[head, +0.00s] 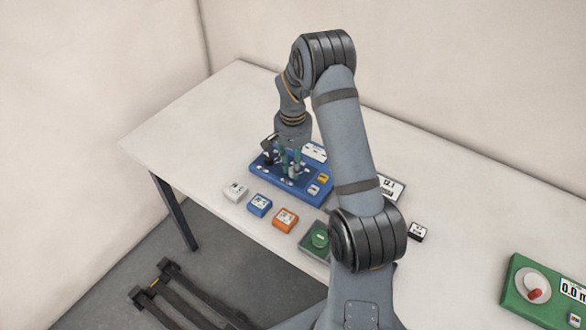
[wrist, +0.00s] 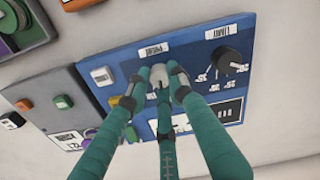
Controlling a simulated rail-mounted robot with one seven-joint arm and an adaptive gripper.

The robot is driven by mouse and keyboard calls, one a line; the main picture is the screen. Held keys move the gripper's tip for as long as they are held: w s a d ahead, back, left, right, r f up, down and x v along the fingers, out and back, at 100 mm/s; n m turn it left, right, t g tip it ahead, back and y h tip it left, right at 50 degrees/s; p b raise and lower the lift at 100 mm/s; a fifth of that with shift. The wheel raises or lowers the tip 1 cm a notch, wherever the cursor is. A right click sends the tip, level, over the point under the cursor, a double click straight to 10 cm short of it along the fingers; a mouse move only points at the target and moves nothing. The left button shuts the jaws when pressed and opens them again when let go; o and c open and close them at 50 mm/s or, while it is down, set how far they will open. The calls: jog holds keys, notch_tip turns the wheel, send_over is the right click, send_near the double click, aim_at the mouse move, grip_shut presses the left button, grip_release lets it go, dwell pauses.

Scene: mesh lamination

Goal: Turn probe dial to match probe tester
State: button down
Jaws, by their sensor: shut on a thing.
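The blue panel (head: 262,178) lies on the table under my gripper (head: 290,163), and it fills the middle of the wrist view (wrist: 135,58). A pale grey knob, the probe dial (wrist: 158,73), sits below the label "PROBE". I cannot tell for certain which device is the probe tester.
A black knob (wrist: 229,60) marked "LIMIT" sits right of the dial. White (head: 236,191), blue (head: 259,205) and orange (head: 285,219) boxes line the table's front. A green box (head: 520,290) with a red knob is far right.

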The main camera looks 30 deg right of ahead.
jog(key=shift+n, duration=0.6)
jog(key=c, duration=1.5)
grip_release()
jog(key=shift+c, duration=0.2)
jog(key=shift+r, duration=0.1)
notch_tip(320, 180, up, 12)
jog(key=shift+f, duration=0.2)
